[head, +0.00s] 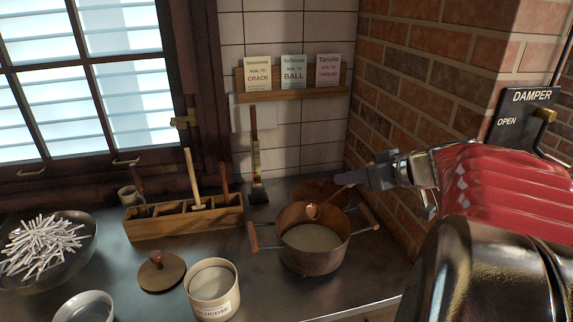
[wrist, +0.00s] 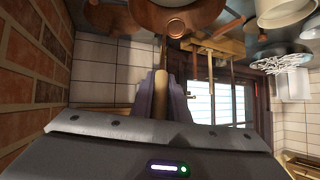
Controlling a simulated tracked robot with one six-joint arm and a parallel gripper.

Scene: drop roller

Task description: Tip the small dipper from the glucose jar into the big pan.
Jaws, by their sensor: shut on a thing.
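The big pan (head: 297,262) is copper with side handles and holds a pale, flat content. The small dipper (head: 313,211) hangs over its far part, its copper bowl seemingly above the rim. I cannot tell whether the bowl holds glucose or how far it is tilted. My gripper (head: 364,178) is at the right, above the pan, shut on the dipper's handle. In the wrist view the pale handle (wrist: 161,95) sits between the fingers, with the pan (wrist: 205,12) beyond. The glucose jar (head: 213,307) stands open at front left of the pan, pale inside.
A second copper pan (head: 318,187) is partly hidden behind the big one. A round wooden lid (head: 160,275) lies left of the jar. A wooden tool box (head: 172,226), a bowl of white sticks (head: 45,245) and a white bowl (head: 84,309) stand further left. The brick wall is close at right.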

